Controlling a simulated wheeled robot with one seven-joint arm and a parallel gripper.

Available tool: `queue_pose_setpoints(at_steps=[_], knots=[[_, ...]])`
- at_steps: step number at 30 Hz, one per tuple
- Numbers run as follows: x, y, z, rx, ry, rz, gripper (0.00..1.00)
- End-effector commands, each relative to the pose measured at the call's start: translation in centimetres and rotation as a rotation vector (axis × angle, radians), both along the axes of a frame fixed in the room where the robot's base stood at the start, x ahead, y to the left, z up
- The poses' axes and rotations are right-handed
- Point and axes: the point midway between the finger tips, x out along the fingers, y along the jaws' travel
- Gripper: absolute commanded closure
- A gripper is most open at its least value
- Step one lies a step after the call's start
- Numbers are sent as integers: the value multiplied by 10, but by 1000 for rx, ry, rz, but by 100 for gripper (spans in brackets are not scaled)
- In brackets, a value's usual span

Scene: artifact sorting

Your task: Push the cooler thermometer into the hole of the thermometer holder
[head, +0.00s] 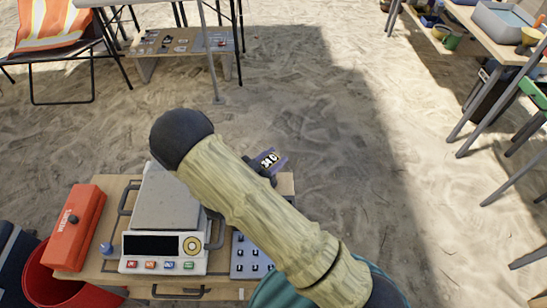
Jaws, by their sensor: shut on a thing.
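A small dark purple device with a digital display (268,160), which looks like the thermometer, shows just past my arm, above the right rear part of the wooden table. Its display has light digits that I cannot read surely. A dark part of my gripper (258,170) shows against it, and the gripper is shut on it. My arm hides most of the gripper and the lower part of the device. A grey panel with several dark round spots (247,258) lies on the table beside the scale, partly behind my arm. I cannot tell whether it is the thermometer holder.
A scale (165,215) with coloured buttons stands on the wooden table (95,262). A red box (80,228) and a red bucket (50,280) are at the left. A low display table (185,45) stands behind, other tables at right. Sand between is clear.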

Motion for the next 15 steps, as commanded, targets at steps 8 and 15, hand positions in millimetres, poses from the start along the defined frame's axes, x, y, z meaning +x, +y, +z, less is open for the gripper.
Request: queue_pose_setpoints(at_steps=[8, 15], knots=[[-1, 0, -7, -1, 4, 0, 90], [-1, 0, -12, -1, 4, 0, 90]])
